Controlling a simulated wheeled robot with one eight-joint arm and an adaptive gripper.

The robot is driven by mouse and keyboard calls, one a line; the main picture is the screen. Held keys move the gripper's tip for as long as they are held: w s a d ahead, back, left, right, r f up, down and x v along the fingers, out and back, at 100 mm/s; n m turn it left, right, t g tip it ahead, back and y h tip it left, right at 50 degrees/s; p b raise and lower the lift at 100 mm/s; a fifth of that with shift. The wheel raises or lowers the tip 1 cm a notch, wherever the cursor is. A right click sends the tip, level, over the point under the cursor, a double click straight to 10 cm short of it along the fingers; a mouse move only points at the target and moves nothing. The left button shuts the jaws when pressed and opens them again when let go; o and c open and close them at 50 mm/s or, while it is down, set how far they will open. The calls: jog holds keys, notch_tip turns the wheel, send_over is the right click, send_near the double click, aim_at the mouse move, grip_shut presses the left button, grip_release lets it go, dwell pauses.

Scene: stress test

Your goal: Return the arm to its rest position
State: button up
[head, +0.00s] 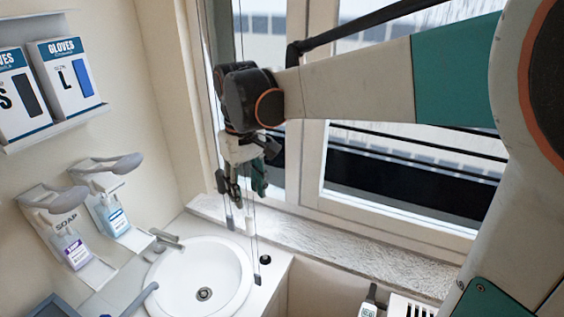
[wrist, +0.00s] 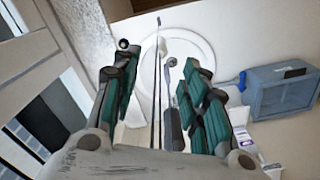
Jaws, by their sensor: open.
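My arm (head: 345,92) reaches in from the right of the head view, in front of the window. My gripper (head: 242,186) hangs at its end, pointing down above the white sink (head: 181,283). In the wrist view my gripper (wrist: 160,80) has its two green-padded fingers wide apart, with nothing gripped between them. Thin hanging cords (wrist: 156,75) show in the gap between the fingers in that view. I cannot tell whether they touch the gripper.
The window frame (head: 304,170) and stone sill (head: 340,248) are close behind the gripper. Two soap dispensers (head: 70,245) (head: 112,215) and glove boxes (head: 68,78) are on the left wall. A blue-grey box (wrist: 283,90) lies right in the wrist view. Cord ends (head: 257,279) dangle near the sink.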

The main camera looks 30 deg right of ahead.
jog(key=shift+s+f, duration=0.1)
jog(key=shift+s, duration=0.05)
jog(key=s+f+t+b, duration=0.2)
jog(key=s+f+b, duration=0.3)
jog(key=f+b, duration=0.2)
jog(key=s+f+m+t+b, duration=0.1)
jog(key=s+f+t+b, duration=0.1)
jog(key=s+f+b, duration=0.2)
jog(key=s+f+t+b, duration=0.3)
jog(key=s+f+b, duration=0.2)
jog(key=f+b, duration=0.5)
notch_tip(320, 180, down, 3)
jog(key=shift+s+f+m, duration=0.1)
jog(key=shift+s+m, duration=0.2)
jog(key=shift+m, duration=0.1)
notch_tip(320, 180, up, 26)
jog(key=m+g+p, duration=0.5)
jog(key=g+p, duration=0.2)
jog(key=p, duration=2.1)
send_over(250, 225)
jog(key=w, duration=0.1)
notch_tip(250, 225, down, 14)
jog(key=shift+w+d+r, duration=0.1)
jog(key=shift+d+r, duration=0.05)
